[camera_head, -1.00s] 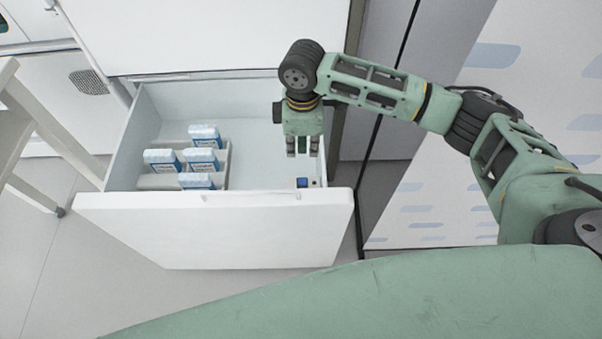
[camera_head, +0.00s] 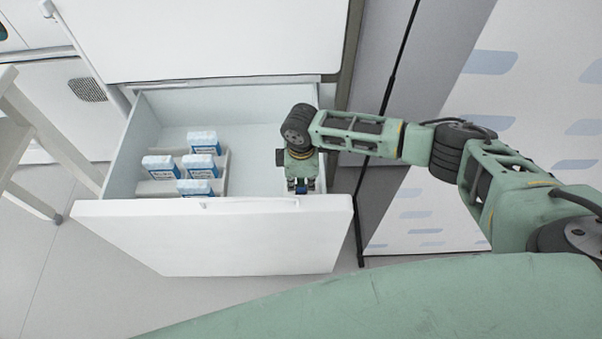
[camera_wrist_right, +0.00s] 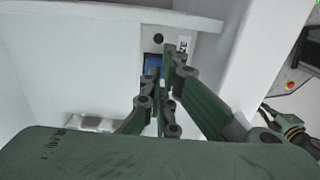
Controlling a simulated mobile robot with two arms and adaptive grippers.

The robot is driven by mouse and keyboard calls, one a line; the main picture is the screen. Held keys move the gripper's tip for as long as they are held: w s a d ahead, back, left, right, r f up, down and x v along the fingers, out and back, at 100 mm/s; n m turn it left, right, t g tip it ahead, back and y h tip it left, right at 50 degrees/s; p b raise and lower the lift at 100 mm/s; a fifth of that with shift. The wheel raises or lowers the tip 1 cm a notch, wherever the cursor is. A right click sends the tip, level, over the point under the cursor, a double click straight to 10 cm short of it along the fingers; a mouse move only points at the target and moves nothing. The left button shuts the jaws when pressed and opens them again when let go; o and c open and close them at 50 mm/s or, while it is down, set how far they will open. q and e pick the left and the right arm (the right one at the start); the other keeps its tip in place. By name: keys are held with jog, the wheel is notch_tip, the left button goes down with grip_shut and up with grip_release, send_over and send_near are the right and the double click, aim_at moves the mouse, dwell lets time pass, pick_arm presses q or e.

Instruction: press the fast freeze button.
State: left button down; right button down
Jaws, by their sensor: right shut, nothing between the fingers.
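In the head view my right gripper (camera_head: 301,187) is shut and empty, pointing down inside the front right corner of the open drawer (camera_head: 240,228). It largely covers a small blue panel there. In the right wrist view the gripper's fingers (camera_wrist_right: 161,78) are in front of the blue panel (camera_wrist_right: 152,61) on the drawer's inner wall. A round black button-like spot (camera_wrist_right: 158,38) and a white label (camera_wrist_right: 183,44) are above the panel. The label is partly cut off by a finger and too small to read. Contact cannot be told. A dark green part at the wrist view's right edge may be my left gripper.
Several blue-and-white boxes (camera_head: 201,142) stand in a grey rack (camera_head: 155,187) in the drawer's left part. The drawer floor between the rack and my gripper is clear. A white stool (camera_head: 22,150) stands at the left. A tall panel (camera_head: 440,170) is to the right.

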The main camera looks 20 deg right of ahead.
aim_at(301, 189)
jog(key=shift+f, duration=0.3)
jog(key=shift+s+f, duration=0.1)
jog(key=shift+f, duration=0.65)
jog(key=shift+s+f, duration=0.15)
jog(key=shift+f, duration=0.15)
notch_tip(301, 189, up, 5)
jog(key=p, duration=0.5)
jog(key=shift+f, duration=0.15)
notch_tip(301, 189, up, 10)
jog(key=shift+w, duration=0.25)
